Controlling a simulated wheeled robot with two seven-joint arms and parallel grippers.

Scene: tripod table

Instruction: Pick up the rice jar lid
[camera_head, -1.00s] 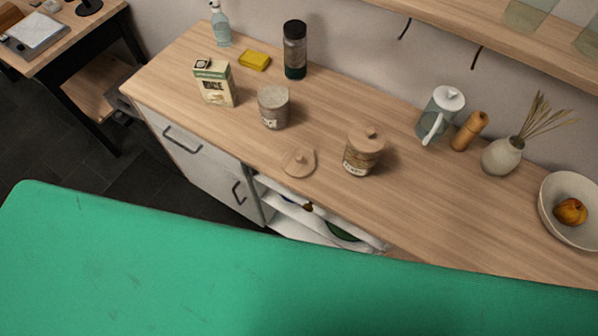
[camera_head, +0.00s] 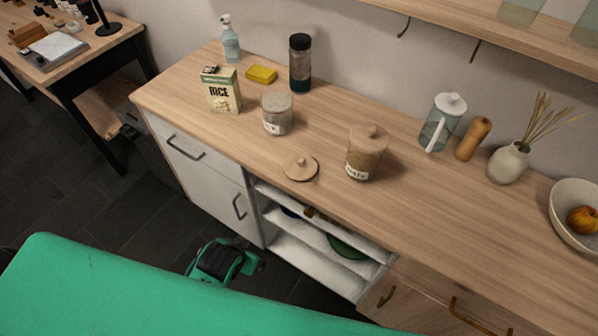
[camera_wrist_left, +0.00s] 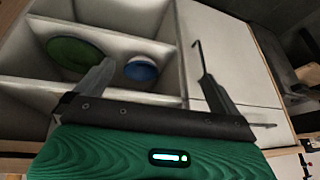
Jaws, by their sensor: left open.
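The round wooden lid with a small knob (camera_head: 301,167) lies flat on the wooden counter near its front edge. The rice jar (camera_head: 277,114) stands open just behind it, clear glass with pale contents and a white label. My left gripper (camera_wrist_left: 157,70) is open and empty in the left wrist view, its two fingers apart in front of the cabinet shelves. In the head view a green and black part of my left arm (camera_head: 222,262) shows low, below the counter edge. The lid is not in the wrist view. My right gripper is not in view.
A second jar with its lid on (camera_head: 365,153) stands right of the loose lid. A rice box (camera_head: 222,91), yellow sponge (camera_head: 261,74), dark bottle (camera_head: 300,62) and glass pitcher (camera_head: 442,122) stand farther back. Open shelves (camera_head: 300,252) are below the counter's front edge.

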